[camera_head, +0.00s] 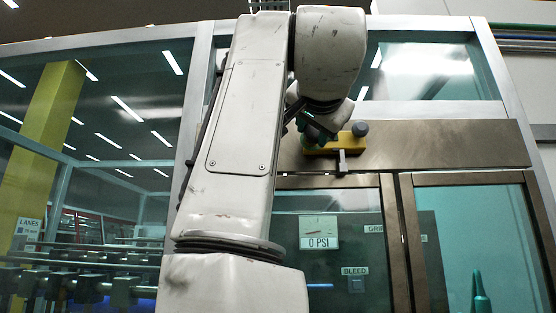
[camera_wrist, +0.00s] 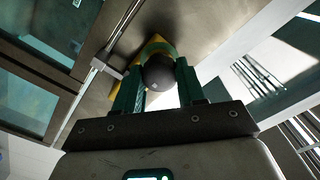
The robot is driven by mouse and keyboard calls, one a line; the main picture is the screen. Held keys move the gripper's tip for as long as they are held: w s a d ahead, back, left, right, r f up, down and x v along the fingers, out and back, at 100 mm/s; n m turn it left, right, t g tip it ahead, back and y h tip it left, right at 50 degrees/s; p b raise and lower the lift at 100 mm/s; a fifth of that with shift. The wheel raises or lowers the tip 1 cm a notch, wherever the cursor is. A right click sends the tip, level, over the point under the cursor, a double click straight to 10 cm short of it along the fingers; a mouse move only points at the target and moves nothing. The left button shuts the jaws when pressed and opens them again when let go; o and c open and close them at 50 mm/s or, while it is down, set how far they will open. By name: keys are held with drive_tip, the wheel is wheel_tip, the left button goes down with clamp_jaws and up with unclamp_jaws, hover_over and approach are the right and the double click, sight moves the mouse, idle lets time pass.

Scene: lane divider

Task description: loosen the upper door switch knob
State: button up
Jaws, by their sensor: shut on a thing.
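The door switch is a yellow block (camera_head: 333,147) on the brown metal beam above the doors in the head view. A dark round knob (camera_head: 360,129) shows at its right end. In the wrist view, a dark round knob (camera_wrist: 158,72) sits between the green fingers of my gripper (camera_wrist: 160,66), with the yellow block (camera_wrist: 154,48) behind it. My gripper is shut on this knob. In the head view my gripper (camera_head: 316,130) is at the left part of the block, and my arm hides most of the grip. Whether the held knob is turned cannot be told.
Brown-framed glass doors (camera_head: 408,240) stand below the beam (camera_head: 450,145). A 0 PSI gauge sign (camera_head: 319,232) and a BLEED label (camera_head: 355,271) show through the glass. A yellow column (camera_head: 48,140) and a LANES sign (camera_head: 28,228) are at left. My arm fills the middle.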

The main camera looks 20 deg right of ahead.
drive_tip(key=c, duration=0.3)
drive_tip(key=shift+c, duration=0.2)
drive_tip(key=n, duration=0.9)
drive_tip(key=shift+a+n, duration=0.1)
drive_tip(key=shift+n, duration=4.6)
